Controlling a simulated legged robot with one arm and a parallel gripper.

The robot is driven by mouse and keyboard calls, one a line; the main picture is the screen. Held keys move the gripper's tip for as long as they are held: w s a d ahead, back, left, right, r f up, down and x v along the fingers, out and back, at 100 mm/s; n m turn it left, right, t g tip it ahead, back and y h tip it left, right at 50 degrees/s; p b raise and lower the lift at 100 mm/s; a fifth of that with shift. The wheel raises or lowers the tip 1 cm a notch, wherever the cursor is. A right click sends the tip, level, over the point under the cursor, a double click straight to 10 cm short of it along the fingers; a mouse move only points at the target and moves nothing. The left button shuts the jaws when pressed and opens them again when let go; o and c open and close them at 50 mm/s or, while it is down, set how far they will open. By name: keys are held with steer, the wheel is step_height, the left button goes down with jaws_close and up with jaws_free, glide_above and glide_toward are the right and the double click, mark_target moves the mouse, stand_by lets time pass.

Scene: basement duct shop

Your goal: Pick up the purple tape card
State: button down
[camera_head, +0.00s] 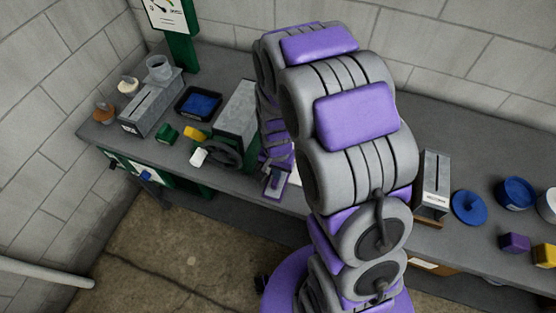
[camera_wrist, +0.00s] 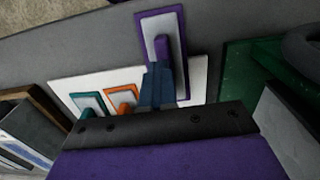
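The purple tape card (camera_wrist: 176,30), a purple-rimmed plate with a pale grey middle and a raised purple grip, shows at the top middle of the wrist view. My gripper (camera_wrist: 159,66) has its dark blue fingers close together at the card's grip and looks shut on it. The card looks larger than the other cards and overhangs the edge of the white board (camera_wrist: 204,72), so it appears raised above it. In the head view the purple card (camera_head: 273,183) shows small beside my arm, at the bench's front edge.
A teal card (camera_wrist: 88,104) and an orange card (camera_wrist: 121,97) lie on the white board. A green object (camera_wrist: 255,65) stands to the right, and a grey box (camera_wrist: 35,130) to the left. The bench (camera_head: 225,185) also bears a blue tray (camera_head: 200,104) and a blue disc (camera_head: 469,207).

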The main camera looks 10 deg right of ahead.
steer(key=shift+s+a+r, duration=0.1)
steer(key=shift+s+r, duration=0.1)
steer(key=shift+s, duration=0.5)
steer(key=shift+s+a+r, duration=0.1)
steer(key=shift+s+r, duration=0.05)
steer(key=shift+s, duration=0.55)
steer(key=shift+a, duration=0.1)
steer(key=shift+c, duration=1.9)
jaws_free()
steer(key=shift+r, duration=0.1)
